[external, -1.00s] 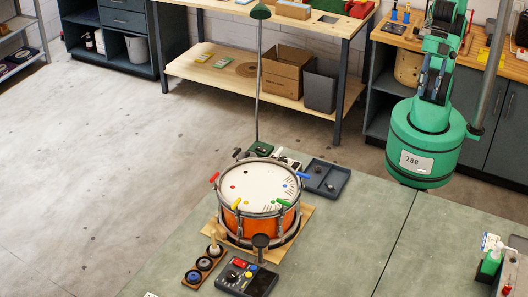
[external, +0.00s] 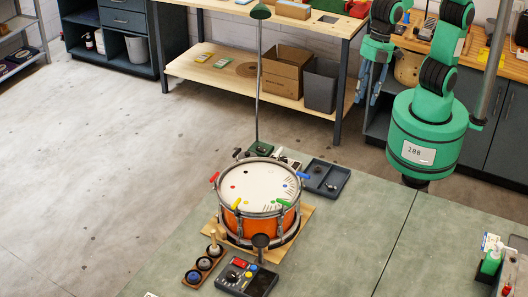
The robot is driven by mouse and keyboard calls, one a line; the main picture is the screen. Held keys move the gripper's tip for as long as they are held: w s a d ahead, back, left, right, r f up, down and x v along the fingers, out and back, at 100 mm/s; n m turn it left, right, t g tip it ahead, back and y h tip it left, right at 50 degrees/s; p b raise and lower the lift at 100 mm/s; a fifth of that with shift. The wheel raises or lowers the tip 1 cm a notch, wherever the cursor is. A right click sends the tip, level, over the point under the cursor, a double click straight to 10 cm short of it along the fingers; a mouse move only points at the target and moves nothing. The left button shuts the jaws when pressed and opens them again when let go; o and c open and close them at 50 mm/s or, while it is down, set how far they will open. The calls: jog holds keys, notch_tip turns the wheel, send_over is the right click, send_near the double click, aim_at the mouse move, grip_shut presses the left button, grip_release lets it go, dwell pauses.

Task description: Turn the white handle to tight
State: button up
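The orange drum (external: 262,224) stands on the bench with a pale round head. Coloured handles sit around its rim: red (external: 214,177), yellow (external: 237,203), green (external: 283,202) and blue (external: 303,175). A dark handle (external: 237,153) is at the back left. A small pale piece at the back right rim may be the white handle; it is too small to tell, and so is its angle. My gripper (external: 368,92) hangs in the air at upper right, well apart from the drum. It looks empty, but its finger opening is too small to judge.
A dark tray (external: 326,178) lies behind right of the drum. A control box (external: 246,278) and a wooden rack of rings (external: 203,265) are in front. A tall lamp pole (external: 257,90) rises behind the drum.

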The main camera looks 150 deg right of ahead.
jog(key=w+d+f+g+p, duration=0.1)
jog(key=w+d+f, duration=0.15)
jog(key=d, duration=0.45)
jog(key=w+d+f+p, duration=0.1)
jog(key=w+d+f, duration=0.15)
jog(key=d, duration=0.35)
jog(key=g+y+p, duration=0.1)
jog(key=g+p, duration=0.1)
jog(key=p, duration=0.1)
send_over(279, 155)
jog(key=s+d, duration=0.1)
notch_tip(279, 155, down, 9)
jog(key=shift+f, duration=0.1)
notch_tip(279, 155, down, 14)
jog(key=shift+r, duration=0.2)
jog(key=shift+c, duration=0.5)
grip_shut()
